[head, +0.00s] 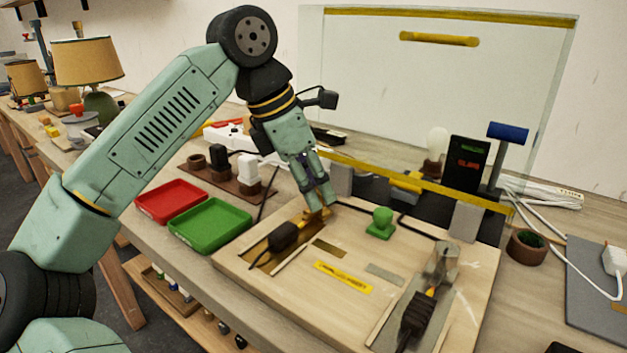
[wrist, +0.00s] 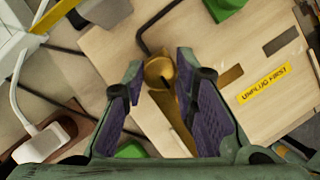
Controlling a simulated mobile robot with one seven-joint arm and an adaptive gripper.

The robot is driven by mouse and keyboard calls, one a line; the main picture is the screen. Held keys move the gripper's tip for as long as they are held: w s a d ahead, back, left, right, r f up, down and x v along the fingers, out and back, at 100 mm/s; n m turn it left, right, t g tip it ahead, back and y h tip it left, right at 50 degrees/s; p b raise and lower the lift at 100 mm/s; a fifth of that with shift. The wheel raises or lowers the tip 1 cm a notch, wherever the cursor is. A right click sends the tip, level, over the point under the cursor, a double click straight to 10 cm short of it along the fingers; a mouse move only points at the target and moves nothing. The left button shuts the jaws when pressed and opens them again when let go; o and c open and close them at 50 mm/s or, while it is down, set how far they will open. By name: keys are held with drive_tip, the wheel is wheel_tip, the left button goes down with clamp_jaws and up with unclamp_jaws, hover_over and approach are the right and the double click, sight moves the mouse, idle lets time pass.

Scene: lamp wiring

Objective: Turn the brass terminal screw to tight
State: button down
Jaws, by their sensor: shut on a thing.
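The brass terminal screw (wrist: 158,72) has a round, slotted head and shows between my fingertips in the wrist view. Brass also shows just under my gripper in the head view (head: 317,213), at the back left of the wooden board (head: 345,250). My gripper (head: 316,190) points down at it, with its purple-padded fingers on either side and shut on the screw. The fingers (wrist: 160,80) hide the screw's sides. How far the screw is turned cannot be told.
A clear guard panel (head: 430,100) with yellow edging rises behind. Red (head: 171,200) and green (head: 210,226) trays lie left. A black connector (head: 417,318) sits front right.

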drive_tip(key=c, duration=1.3)
unclamp_jaws()
drive_tip(key=v, duration=1.2)
drive_tip(key=shift+d, duration=0.1)
